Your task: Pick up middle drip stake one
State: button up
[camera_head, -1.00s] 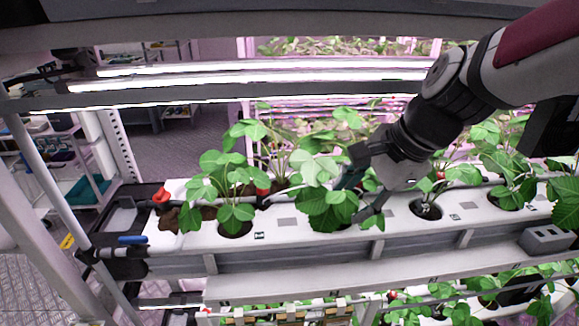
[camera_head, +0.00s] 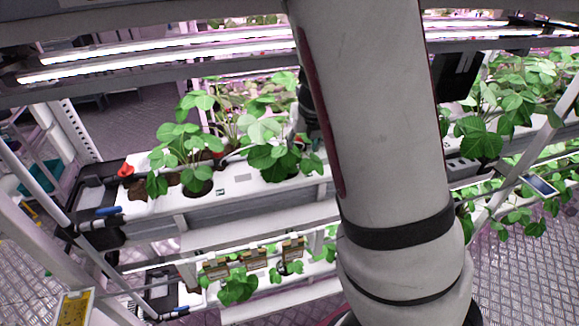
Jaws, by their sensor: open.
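I cannot pick out the middle drip stake; leaves and my arm cover much of the planting holes. The white planting trough (camera_head: 240,185) on the upper rack holds strawberry plants. The left plant (camera_head: 180,150) stands in its dark hole. The plant to its right (camera_head: 272,150) stands close to the left side of my arm. A dark part of my gripper (camera_head: 308,112) shows at the arm's left edge, by that plant's leaves. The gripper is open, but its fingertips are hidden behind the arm. I see nothing held.
My pale arm blocks the centre right. A red valve (camera_head: 125,170) and a blue handle (camera_head: 108,211) sit at the trough's left end. A lower trough (camera_head: 270,305) holds more plants. Light bars (camera_head: 170,58) run above. A grey box (camera_head: 461,168) stands right of my arm.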

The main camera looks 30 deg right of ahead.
jog(key=b, duration=0.1)
send_over(294, 162)
jog(key=s, duration=0.2)
jog(key=f, duration=0.4)
jog(key=shift+s+f, duration=0.2)
jog(key=shift+f, duration=0.2)
jog(key=x, duration=0.1)
jog(key=b+x, duration=0.1)
jog(key=x, duration=0.3)
jog(key=shift+w+a, duration=0.1)
jog(key=shift+a, duration=0.1)
jog(key=shift+r, duration=0.1)
jog(key=c, duration=0.9)
